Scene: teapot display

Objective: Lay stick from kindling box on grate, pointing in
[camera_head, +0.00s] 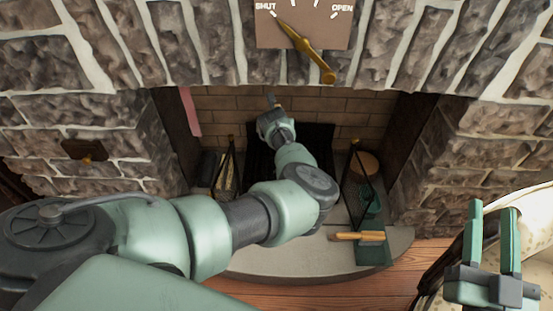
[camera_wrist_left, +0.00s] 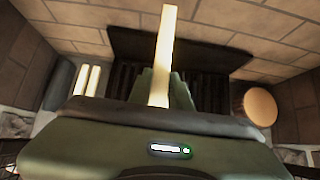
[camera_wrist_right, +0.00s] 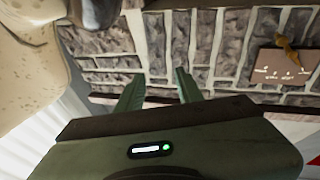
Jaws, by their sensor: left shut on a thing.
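My left gripper (camera_head: 271,108) reaches into the fireplace and is shut on a pale stick (camera_wrist_left: 165,55). In the left wrist view the stick stands out between the fingers and points away from the wrist, toward the back wall. The dark grate (camera_wrist_left: 210,92) shows behind and below the fingers, partly hidden by them; I cannot tell whether the stick touches it. The kindling box shows at the left, with pale sticks (camera_wrist_left: 90,80) in it; its walls are hard to make out. My right gripper (camera_head: 494,210) is open and empty, outside the fireplace at the right.
Dark-framed screens (camera_head: 228,168) stand either side of the opening. A brush (camera_head: 357,236) lies at the hearth's (camera_head: 270,262) right front. A round wooden-topped thing (camera_wrist_left: 260,106) stands right of the grate. A SHUT/OPEN plate (camera_head: 325,36) with a brass lever (camera_head: 305,50) is above.

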